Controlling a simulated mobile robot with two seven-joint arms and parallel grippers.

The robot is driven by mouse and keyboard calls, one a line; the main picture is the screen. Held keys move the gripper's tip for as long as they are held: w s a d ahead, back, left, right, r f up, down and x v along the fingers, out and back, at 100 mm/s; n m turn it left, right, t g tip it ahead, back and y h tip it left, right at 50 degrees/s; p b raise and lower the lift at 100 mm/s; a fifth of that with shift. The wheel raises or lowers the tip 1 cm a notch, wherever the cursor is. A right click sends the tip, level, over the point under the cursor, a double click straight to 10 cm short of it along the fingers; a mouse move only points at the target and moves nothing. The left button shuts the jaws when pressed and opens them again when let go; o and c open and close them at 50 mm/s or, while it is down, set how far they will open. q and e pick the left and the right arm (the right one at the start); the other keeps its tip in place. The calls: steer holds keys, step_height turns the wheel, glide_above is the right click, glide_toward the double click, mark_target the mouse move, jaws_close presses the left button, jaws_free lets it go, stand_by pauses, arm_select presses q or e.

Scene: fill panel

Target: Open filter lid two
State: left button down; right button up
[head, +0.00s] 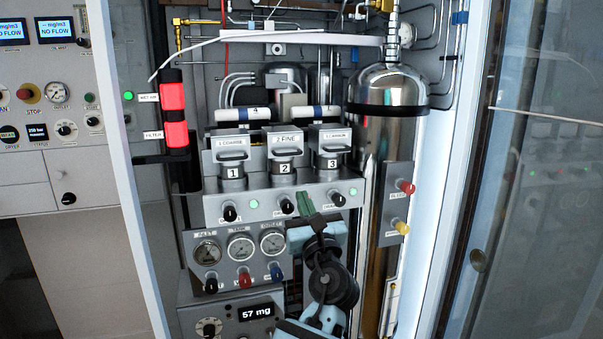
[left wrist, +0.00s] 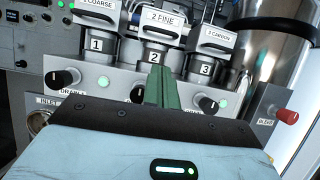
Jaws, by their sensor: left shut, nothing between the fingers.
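Filter two (head: 286,170), marked "2 FINE", is the middle one of three grey filter housings in the cabinet. Its lid (head: 284,139) has a white label and a handle across the front; it also shows in the left wrist view (left wrist: 164,24). The lid looks down on its housing. My left gripper (head: 306,203) is shut and empty, its green fingers together. It is below and in front of filter two, near the knob row. In the left wrist view the fingers (left wrist: 158,87) point up toward the number 2 plate and hide part of the panel below it. My right gripper is not in view.
Filter one (head: 232,171) and filter three (head: 332,162) stand close on either side. Black drain knobs (head: 230,213) and green lights line the ledge below. Gauges (head: 240,246) sit lower left. A steel cylinder (head: 388,120) and the glass door (head: 540,180) bound the right.

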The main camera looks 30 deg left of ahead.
arm_select(q)
glide_toward(283, 142)
steer(key=w+a+f, duration=0.1)
steer(key=w+a, duration=0.2)
steer(key=shift+w+f+p, duration=0.15)
steer(key=shift+w+p, duration=0.05)
steer(key=shift+p, duration=0.1)
steer(key=shift+d, duration=0.1)
stand_by(0.4)
